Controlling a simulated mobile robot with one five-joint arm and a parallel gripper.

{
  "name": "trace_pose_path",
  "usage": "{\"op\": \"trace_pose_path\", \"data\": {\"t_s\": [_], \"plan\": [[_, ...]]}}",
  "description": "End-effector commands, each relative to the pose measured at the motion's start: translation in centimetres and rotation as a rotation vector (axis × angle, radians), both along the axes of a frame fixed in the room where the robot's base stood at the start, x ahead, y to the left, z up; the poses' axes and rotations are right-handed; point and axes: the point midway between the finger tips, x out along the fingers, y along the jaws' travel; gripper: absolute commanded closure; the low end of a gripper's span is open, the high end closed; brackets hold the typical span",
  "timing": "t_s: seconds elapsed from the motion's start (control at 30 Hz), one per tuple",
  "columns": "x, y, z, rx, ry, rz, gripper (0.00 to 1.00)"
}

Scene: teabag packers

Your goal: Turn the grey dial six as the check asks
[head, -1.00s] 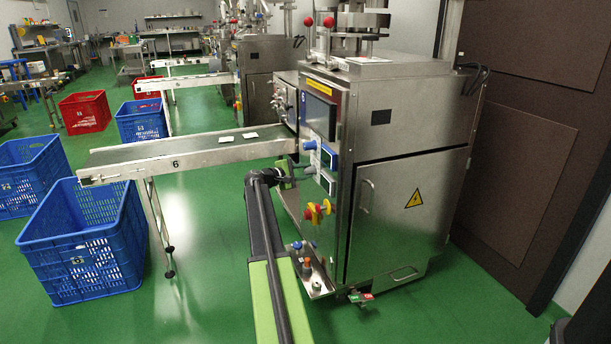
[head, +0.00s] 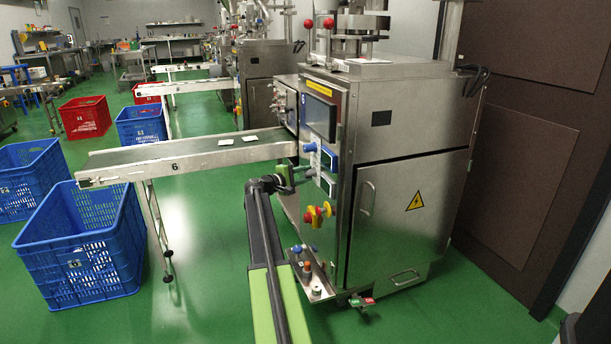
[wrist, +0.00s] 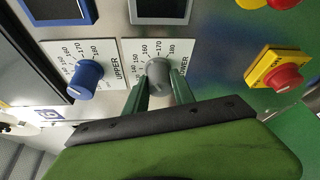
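The grey dial (wrist: 158,73) sits on a white scale plate marked LOWER, with numbers from about 150 to 180, in the wrist view. The green fingers of my gripper (wrist: 161,88) stand on either side of it, close to its edges. I cannot tell whether they press on it or leave a small gap. The fingers hide part of its sides and lower plate. In the head view my gripper (head: 289,181) is at the front panel of the steel machine (head: 400,130), and the grey dial cannot be made out there.
A blue dial (wrist: 86,74) marked UPPER is left of the grey one. A red knob on a yellow base (wrist: 287,77) is to the right. A conveyor marked 6 (head: 190,160) runs left from the machine. A blue crate (head: 85,255) stands on the floor.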

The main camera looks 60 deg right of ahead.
Motion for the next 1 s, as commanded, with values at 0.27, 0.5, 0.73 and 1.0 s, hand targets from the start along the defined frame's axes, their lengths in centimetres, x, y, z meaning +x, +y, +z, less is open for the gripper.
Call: {"op": "trace_pose_path", "data": {"t_s": [0.27, 0.5, 0.73, 1.0], "plan": [[0.1, 0.1, 0.0, 0.000, 0.001, 0.001, 0.49], [0.2, 0.5, 0.1, -0.001, 0.001, 0.003, 0.49], [1.3, 5.5, 0.7, -0.001, 0.002, 0.004, 0.49], [3.2, 12.7, 1.4, -0.001, 0.001, 0.004, 0.49]]}}
